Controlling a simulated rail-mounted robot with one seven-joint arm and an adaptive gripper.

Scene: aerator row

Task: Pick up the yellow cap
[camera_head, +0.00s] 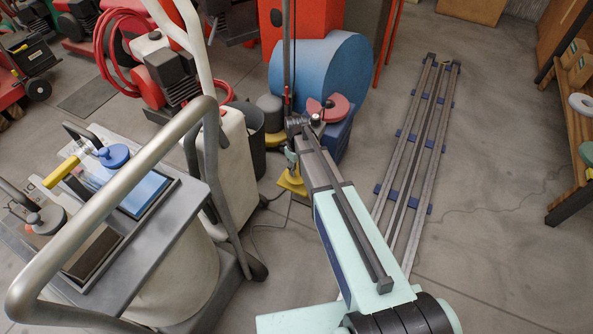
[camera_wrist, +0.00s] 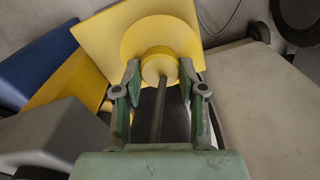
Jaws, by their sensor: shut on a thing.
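The yellow cap (camera_wrist: 160,38) shows in the wrist view as a round disc on a square plate, with a short round knob (camera_wrist: 160,66) facing my gripper. My gripper (camera_wrist: 160,74) is shut on the knob, one finger on each side. In the head view the yellow cap (camera_head: 293,184) is low, just under my gripper (camera_head: 291,158), and tilted. The fingers are small there and partly hidden by the arm. The wrist view does not clearly show whether the cap touches anything beneath it.
Another yellow panel (camera_wrist: 62,105), a blue block (camera_wrist: 38,68) and a grey block (camera_wrist: 55,138) lie close on the left. A pale tank (camera_head: 222,152) and dark bin (camera_head: 249,128) stand left of my gripper. A blue drum (camera_head: 325,72) is behind. Floor on the right (camera_head: 500,180) is open.

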